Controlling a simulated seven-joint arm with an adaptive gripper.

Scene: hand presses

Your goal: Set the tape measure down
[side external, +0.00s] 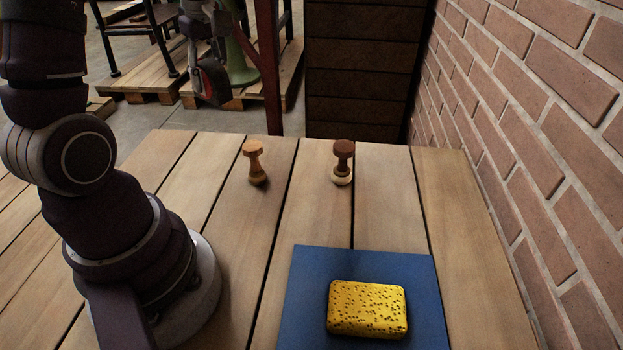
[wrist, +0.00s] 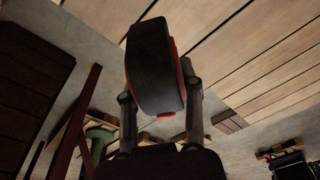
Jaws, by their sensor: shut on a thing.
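The tape measure (wrist: 152,65) is black with red edging. In the wrist view it is gripped between the two fingers of my gripper (wrist: 158,92). In the side external view my gripper (side external: 206,62) hangs at the top left, shut on the tape measure (side external: 214,82), which is small and dark there. The tape measure appears beyond the far edge of the plank table (side external: 385,225) in that view, with pallets and floor behind it. It is held up, touching no surface that I can see.
A light wooden stamp (side external: 254,160) and a dark-topped stamp (side external: 343,160) stand near the table's far edge. A yellow sponge-like block (side external: 367,309) lies on a blue mat (side external: 305,275) in front. A brick wall (side external: 540,130) borders the right. Planks between stamps and mat are bare.

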